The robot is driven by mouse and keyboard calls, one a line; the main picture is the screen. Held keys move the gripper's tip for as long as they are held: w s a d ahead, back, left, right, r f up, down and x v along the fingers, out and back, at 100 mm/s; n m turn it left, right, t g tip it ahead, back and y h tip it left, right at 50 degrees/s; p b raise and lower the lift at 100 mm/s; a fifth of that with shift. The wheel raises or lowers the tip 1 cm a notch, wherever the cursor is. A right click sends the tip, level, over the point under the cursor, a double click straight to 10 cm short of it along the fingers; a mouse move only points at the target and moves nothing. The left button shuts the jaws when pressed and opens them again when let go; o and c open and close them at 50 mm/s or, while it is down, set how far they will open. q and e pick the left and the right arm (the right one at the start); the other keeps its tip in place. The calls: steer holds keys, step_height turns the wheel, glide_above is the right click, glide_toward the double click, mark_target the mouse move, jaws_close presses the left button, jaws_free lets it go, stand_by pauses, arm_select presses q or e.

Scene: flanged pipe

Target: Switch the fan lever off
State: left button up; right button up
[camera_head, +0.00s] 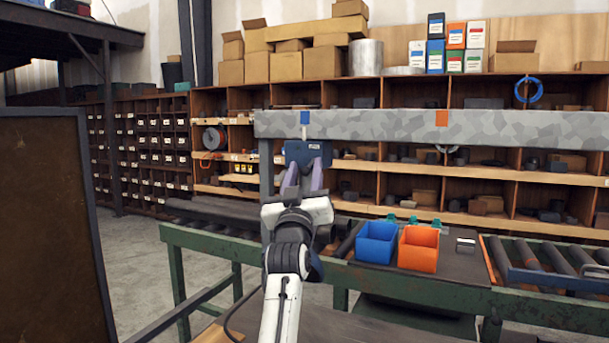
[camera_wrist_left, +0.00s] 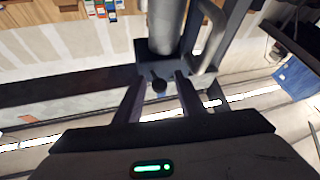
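A dark blue-grey box (camera_head: 310,150), likely the switch box, hangs under the grey mottled beam in the head view. In the left wrist view the dark box (camera_wrist_left: 150,58) has a round black knob (camera_wrist_left: 159,85), which looks like the lever's end. My left gripper (camera_head: 304,172) is raised just in front of and below the box. Its two fingers (camera_wrist_left: 158,95) are spread apart, one on each side of the knob. They hold nothing that I can see. Whether a finger touches the lever cannot be told. My right gripper is not in view.
The beam (camera_head: 390,127) crosses above a green-framed workbench (camera_head: 470,303). A blue bin (camera_head: 376,243) and an orange bin (camera_head: 419,249) stand on it, right of my left arm. Rollers (camera_head: 550,258) lie further right. A dark panel (camera_head: 50,220) stands at far left.

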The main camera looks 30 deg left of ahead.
arm_select(q)
steer(key=b+v, duration=0.2)
steer(key=v, duration=0.8)
steer(key=shift+f, duration=0.15)
steer(key=shift+s, duration=0.1)
